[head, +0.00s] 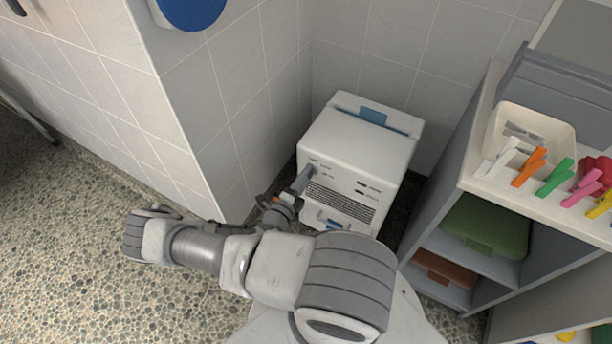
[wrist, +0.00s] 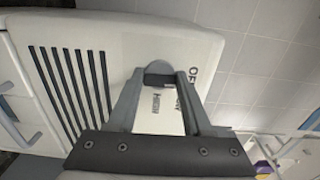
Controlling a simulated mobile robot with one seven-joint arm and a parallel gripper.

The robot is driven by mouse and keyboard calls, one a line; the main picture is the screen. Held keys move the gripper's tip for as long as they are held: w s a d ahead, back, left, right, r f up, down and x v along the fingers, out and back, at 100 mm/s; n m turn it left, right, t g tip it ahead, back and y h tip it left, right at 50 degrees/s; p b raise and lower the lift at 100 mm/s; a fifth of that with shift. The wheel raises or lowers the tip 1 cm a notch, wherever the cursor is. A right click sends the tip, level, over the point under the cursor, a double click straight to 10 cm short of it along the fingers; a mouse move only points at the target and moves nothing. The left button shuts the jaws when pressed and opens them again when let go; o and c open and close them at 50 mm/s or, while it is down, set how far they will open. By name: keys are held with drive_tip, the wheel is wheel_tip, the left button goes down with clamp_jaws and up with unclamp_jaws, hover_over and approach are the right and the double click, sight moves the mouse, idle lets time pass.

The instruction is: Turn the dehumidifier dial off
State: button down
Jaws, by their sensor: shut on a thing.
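The dehumidifier (head: 359,148) is a white box with a slotted grille and a blue strip on top. It stands on the floor against the tiled wall in the head view. In the wrist view its front panel (wrist: 117,38) fills the left and middle. The dial (wrist: 158,68) is a small round knob with printed lettering beside it, reading partly "OFF" and "HIGH". My gripper (wrist: 159,80) is shut on the dial, with one finger on each side. In the head view my gripper (head: 305,180) reaches the upper left of the front panel and hides the dial.
A tiled wall corner (head: 190,130) is close on the left. Pebbled floor (head: 60,220) is clear at left.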

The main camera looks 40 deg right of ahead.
drive_tip(key=shift+s, duration=0.1)
drive_tip(key=shift+c, duration=1.6)
unclamp_jaws()
drive_tip(key=shift+a, duration=0.1)
drive_tip(key=p+v, duration=0.3)
drive_tip(key=v, duration=1.4)
drive_tip(key=shift+s+a, duration=0.1)
